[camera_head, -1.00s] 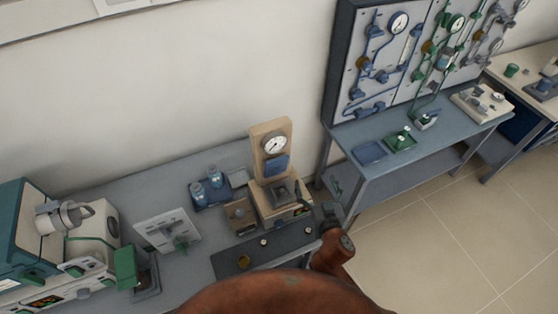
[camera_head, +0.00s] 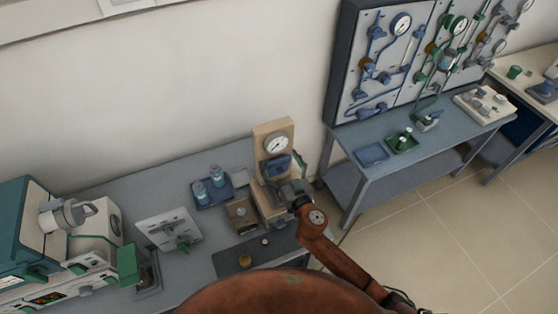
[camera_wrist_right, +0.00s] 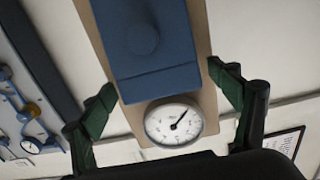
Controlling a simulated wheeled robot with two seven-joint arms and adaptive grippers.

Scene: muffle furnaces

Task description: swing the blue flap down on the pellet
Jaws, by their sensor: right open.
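The blue flap (camera_head: 277,166) is on the front of a tan upright press, below its round dial (camera_head: 276,144). In the right wrist view the flap (camera_wrist_right: 148,65) fills the upper middle, with a round knob on its face and the dial (camera_wrist_right: 172,124) below it in the picture. My right gripper (camera_head: 284,178) is open in front of the press. Its green fingers show on either side of the flap in the wrist view (camera_wrist_right: 160,80), with nothing held. I cannot make out a pellet; the gripper covers the press's lower part. My left gripper is not in view.
A small tan box (camera_head: 240,213) and a blue tray with two bottles (camera_head: 210,190) stand left of the press. A dark mat (camera_head: 245,258) lies in front. A second bench (camera_head: 400,150) with a piping panel is to the right.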

